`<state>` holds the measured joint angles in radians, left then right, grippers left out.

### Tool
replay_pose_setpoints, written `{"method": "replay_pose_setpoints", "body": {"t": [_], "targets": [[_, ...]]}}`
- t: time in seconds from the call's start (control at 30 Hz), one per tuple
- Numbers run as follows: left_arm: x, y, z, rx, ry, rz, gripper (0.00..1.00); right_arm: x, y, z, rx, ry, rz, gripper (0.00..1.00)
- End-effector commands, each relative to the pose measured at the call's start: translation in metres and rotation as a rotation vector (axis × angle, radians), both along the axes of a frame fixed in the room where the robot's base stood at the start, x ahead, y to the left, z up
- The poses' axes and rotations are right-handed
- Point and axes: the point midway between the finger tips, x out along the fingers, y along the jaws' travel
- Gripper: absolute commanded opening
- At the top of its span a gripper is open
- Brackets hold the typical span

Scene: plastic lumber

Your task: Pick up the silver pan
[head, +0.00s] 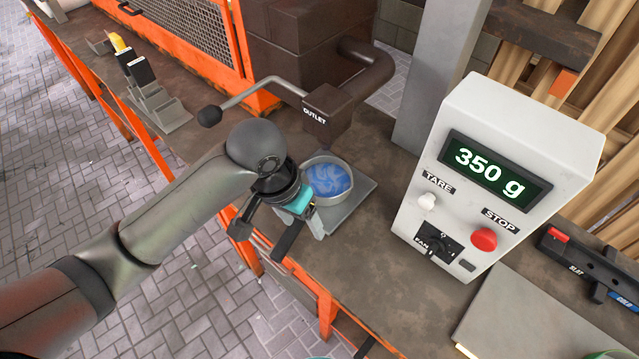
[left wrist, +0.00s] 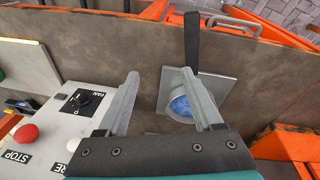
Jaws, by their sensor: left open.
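The silver pan (head: 341,189) is round and shallow, with blue contents. It sits on a grey square plate (head: 351,212) under the dark outlet (head: 329,110). A black bar, which looks like its handle (head: 291,238), points toward the bench's front edge. My left gripper (head: 303,214) is open above the handle side and covers part of the pan's near side. In the left wrist view the pan (left wrist: 181,104) lies partly behind the right finger, and the black handle (left wrist: 191,42) stands beyond that finger. Nothing shows between the fingers. My right gripper is not in view.
The white control box (head: 496,180) reads 350 g and stands right of the pan, with a red STOP button (head: 484,240). A lever with a black knob (head: 210,116) reaches left from the outlet. A grey post (head: 436,80) stands behind. Bench front is open.

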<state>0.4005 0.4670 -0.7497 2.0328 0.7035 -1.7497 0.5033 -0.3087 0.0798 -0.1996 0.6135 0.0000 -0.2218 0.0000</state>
Motion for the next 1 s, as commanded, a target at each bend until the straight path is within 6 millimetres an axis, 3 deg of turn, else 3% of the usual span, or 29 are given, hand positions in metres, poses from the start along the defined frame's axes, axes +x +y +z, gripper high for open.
{"method": "replay_pose_setpoints", "body": {"t": [0.2,0.43,0.57,0.8,1.0], "targets": [[0.014,0.03,0.027,0.134,0.059,0.019,0.68,0.011,0.001,0.005,0.002,-0.018,0.0,0.67],[0.015,0.044,0.032,0.187,0.089,0.04,0.68,0.013,0.001,0.005,0.002,-0.021,0.001,0.67],[0.014,0.044,0.012,0.188,0.094,0.04,0.68,0.012,0.001,0.001,0.002,-0.021,0.001,0.67],[0.014,0.043,-0.039,0.187,0.092,0.04,0.68,0.012,0.001,-0.009,0.002,-0.021,0.001,0.67],[0.014,0.043,-0.063,0.185,0.089,0.039,0.68,0.011,0.001,-0.013,0.003,-0.02,0.001,0.67]]}}
